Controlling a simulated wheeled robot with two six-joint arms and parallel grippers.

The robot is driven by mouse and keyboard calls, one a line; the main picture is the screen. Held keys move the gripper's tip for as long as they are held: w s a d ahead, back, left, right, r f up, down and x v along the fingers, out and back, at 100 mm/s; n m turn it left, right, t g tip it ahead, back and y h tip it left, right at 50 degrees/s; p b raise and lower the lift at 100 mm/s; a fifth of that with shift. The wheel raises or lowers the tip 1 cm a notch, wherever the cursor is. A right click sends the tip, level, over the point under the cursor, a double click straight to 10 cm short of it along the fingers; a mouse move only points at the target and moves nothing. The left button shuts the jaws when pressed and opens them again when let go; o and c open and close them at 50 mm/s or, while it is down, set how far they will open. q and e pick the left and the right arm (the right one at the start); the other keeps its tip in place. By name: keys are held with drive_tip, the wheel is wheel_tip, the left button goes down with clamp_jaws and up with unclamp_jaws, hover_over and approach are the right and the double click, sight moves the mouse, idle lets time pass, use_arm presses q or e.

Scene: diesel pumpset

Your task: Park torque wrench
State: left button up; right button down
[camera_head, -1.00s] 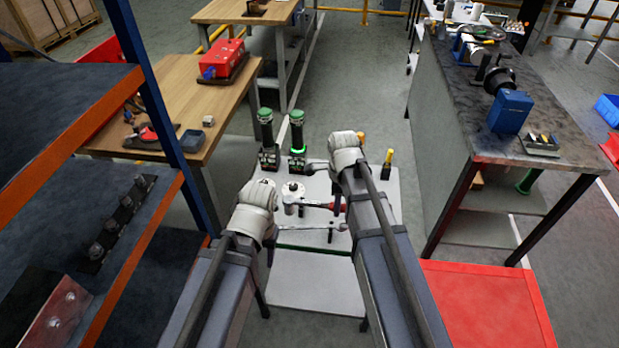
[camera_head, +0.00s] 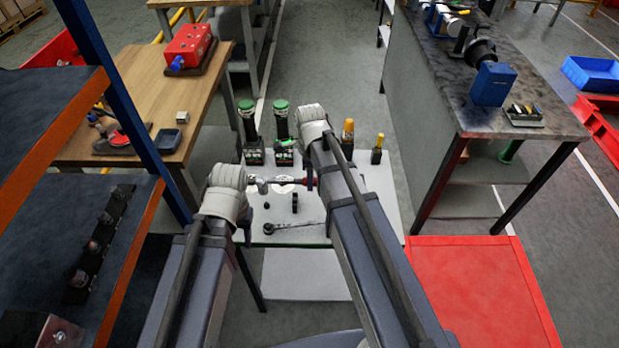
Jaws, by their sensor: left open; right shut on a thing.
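The torque wrench (camera_head: 285,181), with a silver head and shaft and a red grip, lies crosswise above the far half of the white work table (camera_head: 385,205). My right gripper (camera_head: 309,178) is shut at its grip end; the jaws are mostly hidden by my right arm. My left gripper (camera_head: 243,235) is open at the table's left edge, apart from the wrench, its fingers small and dark. A black post (camera_head: 295,203) stands on the table nearer than the wrench. A second, silver wrench (camera_head: 292,226) lies near the front edge.
Two green-topped cylinders (camera_head: 281,120) stand at the table's back. Two yellow-handled tools (camera_head: 378,149) stand at the back right. A blue-posted shelf (camera_head: 120,100) is close on the left. A red cabinet top (camera_head: 480,290) and a dark-topped bench (camera_head: 440,60) are on the right.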

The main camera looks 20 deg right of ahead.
drive_tip(key=shift+d+r, duration=0.15)
drive_tip(key=shift+r, duration=0.05)
wheel_tip(320, 180, down, 6)
drive_tip(key=b, duration=0.6)
drive_tip(key=shift+s+f, duration=0.1)
drive_tip(key=shift+f+b, duration=0.95)
idle(0.9)
drive_tip(key=c, duration=0.5)
unclamp_jaws()
drive_tip(key=shift+r, duration=0.15)
wheel_tip(320, 180, up, 8)
drive_tip(key=p, duration=0.8)
drive_tip(key=shift+f, duration=0.2)
